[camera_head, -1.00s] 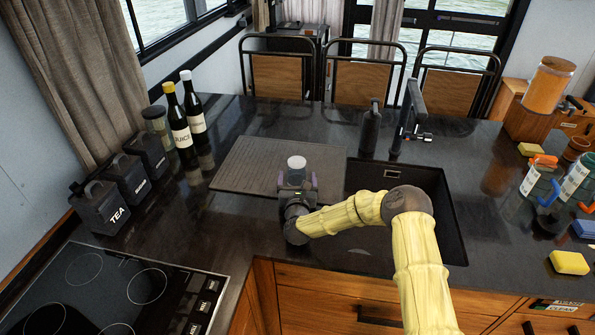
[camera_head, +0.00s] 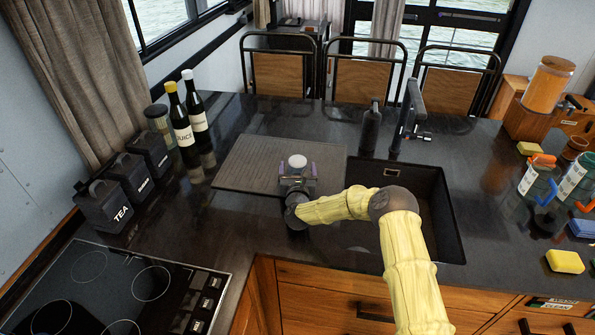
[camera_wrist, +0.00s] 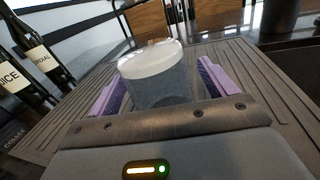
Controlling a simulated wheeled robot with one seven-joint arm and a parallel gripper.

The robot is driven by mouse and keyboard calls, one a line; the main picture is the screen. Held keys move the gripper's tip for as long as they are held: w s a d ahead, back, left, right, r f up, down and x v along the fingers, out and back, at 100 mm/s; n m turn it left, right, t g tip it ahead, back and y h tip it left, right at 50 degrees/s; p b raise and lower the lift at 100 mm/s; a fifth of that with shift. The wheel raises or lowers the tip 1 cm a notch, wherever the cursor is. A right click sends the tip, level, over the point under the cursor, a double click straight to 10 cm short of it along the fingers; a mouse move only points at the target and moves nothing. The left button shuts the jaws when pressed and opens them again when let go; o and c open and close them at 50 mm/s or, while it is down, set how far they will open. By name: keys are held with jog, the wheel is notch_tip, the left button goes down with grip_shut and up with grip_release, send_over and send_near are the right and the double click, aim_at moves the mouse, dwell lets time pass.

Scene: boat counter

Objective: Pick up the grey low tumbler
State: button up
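The grey low tumbler (camera_wrist: 155,78) stands upright on the dark ribbed drainboard (camera_head: 240,165), with a pale top. It also shows in the head view (camera_head: 297,162), just beyond my gripper. My gripper (camera_wrist: 160,85) is low over the board, with one purple finger pad on each side of the tumbler. A gap shows between the right pad and the tumbler; the left pad is also apart from it. The gripper is open around the tumbler. The tumbler's lower front is partly hidden by my gripper body.
A black sink (camera_head: 430,190) lies right of the board, with a tap (camera_head: 410,115) and a dark bottle (camera_head: 370,130) behind it. A cooktop (camera_head: 110,290) is at the front left.

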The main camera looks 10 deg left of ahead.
jog(key=c, duration=1.3)
notch_tip(320, 180, up, 10)
jog(key=b, duration=0.2)
jog(key=shift+b, duration=0.35)
